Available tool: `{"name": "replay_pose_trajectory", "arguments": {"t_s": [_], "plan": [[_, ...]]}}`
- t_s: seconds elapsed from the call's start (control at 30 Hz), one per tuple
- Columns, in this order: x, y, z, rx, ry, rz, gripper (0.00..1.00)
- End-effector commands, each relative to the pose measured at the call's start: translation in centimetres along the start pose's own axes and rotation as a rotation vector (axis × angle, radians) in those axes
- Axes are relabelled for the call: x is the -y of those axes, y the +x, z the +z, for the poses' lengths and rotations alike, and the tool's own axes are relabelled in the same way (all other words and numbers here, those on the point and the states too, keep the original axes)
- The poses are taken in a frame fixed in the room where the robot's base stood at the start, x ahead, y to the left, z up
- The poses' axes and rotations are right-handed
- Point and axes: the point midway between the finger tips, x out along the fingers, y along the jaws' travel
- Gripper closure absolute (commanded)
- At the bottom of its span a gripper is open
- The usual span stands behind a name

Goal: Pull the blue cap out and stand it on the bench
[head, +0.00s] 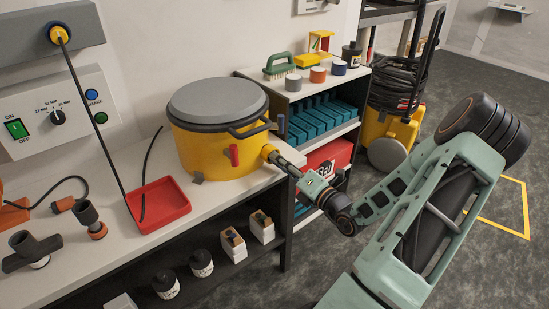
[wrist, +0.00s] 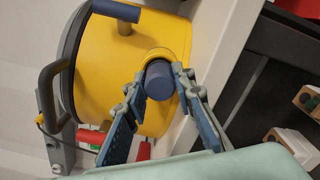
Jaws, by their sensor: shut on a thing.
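The yellow pot (head: 210,145) with a grey lid stands on the bench (head: 120,220). A yellow-rimmed port sticks out of its side. In the wrist view the blue cap (wrist: 159,82) sits at this port, its round end facing me. My gripper (wrist: 164,88) has one finger on each side of the cap and is shut on it. In the head view my gripper (head: 280,162) reaches the port from the right, and its fingers hide the cap. I cannot tell how deep the cap sits.
A red lever (head: 234,155) and a blue lever (head: 281,126) flank the port. A red tray (head: 158,204) and black fittings (head: 90,219) are on the bench at left. A raised shelf (head: 305,88) holds a brush and several small caps. Bare bench lies in front of the pot.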

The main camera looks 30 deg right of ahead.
Motion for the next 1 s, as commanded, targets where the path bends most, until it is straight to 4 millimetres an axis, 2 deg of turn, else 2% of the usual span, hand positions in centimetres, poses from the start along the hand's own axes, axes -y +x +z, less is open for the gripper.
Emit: {"name": "replay_pose_trajectory", "arguments": {"t_s": [1.0], "plan": [[-0.1, -2.5, 0.0, 0.0, 0.0, 0.0, 1.0]]}}
